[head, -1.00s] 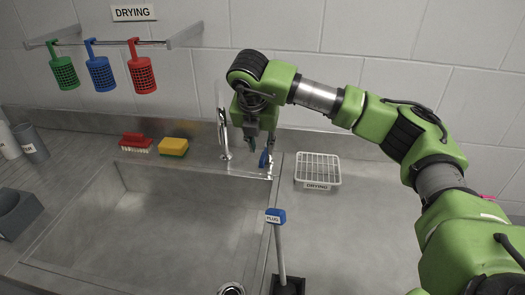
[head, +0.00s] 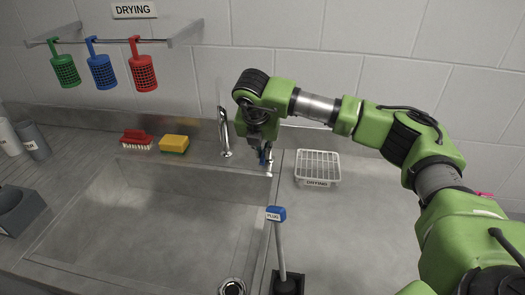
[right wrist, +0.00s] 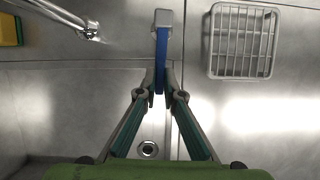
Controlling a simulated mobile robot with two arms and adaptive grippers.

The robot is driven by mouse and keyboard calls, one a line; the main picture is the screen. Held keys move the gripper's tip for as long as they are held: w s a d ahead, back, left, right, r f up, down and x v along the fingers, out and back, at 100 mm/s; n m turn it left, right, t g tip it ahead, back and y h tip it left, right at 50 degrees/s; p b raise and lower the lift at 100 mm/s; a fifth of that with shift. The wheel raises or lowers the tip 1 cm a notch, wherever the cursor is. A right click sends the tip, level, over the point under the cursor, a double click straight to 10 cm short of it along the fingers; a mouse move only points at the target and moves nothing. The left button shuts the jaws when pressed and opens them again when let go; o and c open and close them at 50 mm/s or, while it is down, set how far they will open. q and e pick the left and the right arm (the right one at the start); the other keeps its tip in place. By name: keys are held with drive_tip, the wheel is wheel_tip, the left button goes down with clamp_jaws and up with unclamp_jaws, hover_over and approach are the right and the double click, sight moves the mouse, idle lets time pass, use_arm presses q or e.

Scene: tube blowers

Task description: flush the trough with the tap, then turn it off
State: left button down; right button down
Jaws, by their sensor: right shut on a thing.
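The steel trough (head: 130,222) fills the left and middle of the head view. The curved chrome tap spout (head: 224,132) stands at its back edge; I see no water stream from it. The tap's blue lever (right wrist: 162,50), on a grey mount, stands to the right of the spout in the right wrist view. My right gripper (right wrist: 160,80) is shut on the lever's near end, with a finger on each side. In the head view the right gripper (head: 264,150) partly hides the lever. My left gripper is out of view.
A wire drying rack (head: 318,166) sits right of the lever. A blue-topped plug handle (head: 276,214) stands upright near the trough's right edge. A red brush (head: 136,140) and yellow sponge (head: 174,143) lie behind the trough. Coloured baskets (head: 102,72) hang on the wall rail.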

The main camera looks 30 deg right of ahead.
drive_tip(key=shift+s+d+f+b, duration=0.1)
drive_tip(key=shift+d+f+b, duration=0.1)
drive_tip(key=shift+b, duration=0.5)
drive_tip(key=shift+r+n, duration=0.1)
drive_tip(key=shift+n, duration=0.3)
drive_tip(key=shift+r, duration=0.1)
drive_tip(key=c, duration=2.2)
unclamp_jaws()
drive_tip(key=shift+s, duration=0.1)
drive_tip(key=shift+o, duration=0.2)
drive_tip(key=shift+d, duration=0.1)
drive_tip(key=v, duration=1.2)
drive_tip(key=shift+s+r, duration=0.1)
